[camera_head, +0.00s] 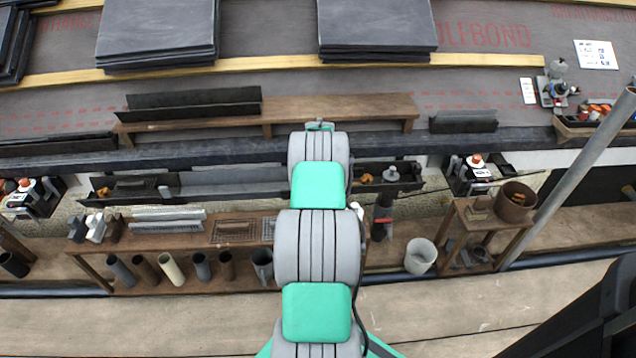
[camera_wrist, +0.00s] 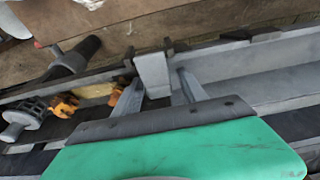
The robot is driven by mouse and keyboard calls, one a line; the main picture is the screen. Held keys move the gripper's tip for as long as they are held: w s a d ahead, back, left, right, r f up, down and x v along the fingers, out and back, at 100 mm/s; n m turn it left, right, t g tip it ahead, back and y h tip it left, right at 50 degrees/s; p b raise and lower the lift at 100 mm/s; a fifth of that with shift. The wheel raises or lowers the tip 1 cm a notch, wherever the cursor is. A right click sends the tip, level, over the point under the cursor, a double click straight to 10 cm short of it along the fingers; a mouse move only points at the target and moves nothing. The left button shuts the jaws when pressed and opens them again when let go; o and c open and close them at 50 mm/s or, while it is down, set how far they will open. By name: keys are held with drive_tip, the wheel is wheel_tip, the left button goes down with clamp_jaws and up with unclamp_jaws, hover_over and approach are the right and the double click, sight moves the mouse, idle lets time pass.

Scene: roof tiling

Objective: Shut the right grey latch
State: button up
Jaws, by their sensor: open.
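In the wrist view, a pale grey upright piece (camera_wrist: 152,68), which looks like the grey latch, stands at the rim of the grey gutter (camera_wrist: 250,75). I cannot tell how far it is turned. My gripper (camera_wrist: 160,78) is open, with one finger on each side of this piece; whether they touch it is unclear. In the head view my own arm covers the gripper and the latch. The grey gutter (camera_head: 240,188) shows left of my arm there.
Orange clips (camera_wrist: 66,104) and a black pipe (camera_wrist: 75,58) lie left of my gripper in the wrist view. In the head view, a wooden bench (camera_head: 350,107) stands on the roof, and slate stacks (camera_head: 158,30) lie higher up. A scaffold pole (camera_head: 575,175) rises at right.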

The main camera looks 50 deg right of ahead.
drive_tip(key=p+v, duration=0.2)
drive_tip(key=v, duration=0.6)
drive_tip(key=shift+p, duration=0.35)
drive_tip(key=shift+f, duration=0.1)
drive_tip(key=w+a+r+n+t+p, duration=0.1)
drive_tip(key=w+a+r+n+p, duration=0.15)
drive_tip(key=a+r+p, duration=0.95)
drive_tip(key=w+a+r+n+p, duration=0.2)
drive_tip(key=w+a+r+p, duration=0.2)
drive_tip(key=a+r, duration=1.45)
drive_tip(key=s+a+r+n+y+p, duration=0.1)
drive_tip(key=s+a+r+n+p, duration=0.1)
drive_tip(key=s+a+r+p, duration=0.5)
drive_tip(key=s+a+r+n+y+p, duration=0.1)
drive_tip(key=s+a+r+n+p, duration=0.2)
drive_tip(key=s+a+r+p, duration=0.4)
drive_tip(key=s+a+r, duration=0.1)
drive_tip(key=a+r, duration=0.4)
drive_tip(key=r, duration=0.1)
drive_tip(key=shift+s+a+r, duration=0.25)
drive_tip(key=shift+s+a, duration=0.1)
drive_tip(key=shift+a, duration=0.05)
drive_tip(key=shift+n, duration=0.25)
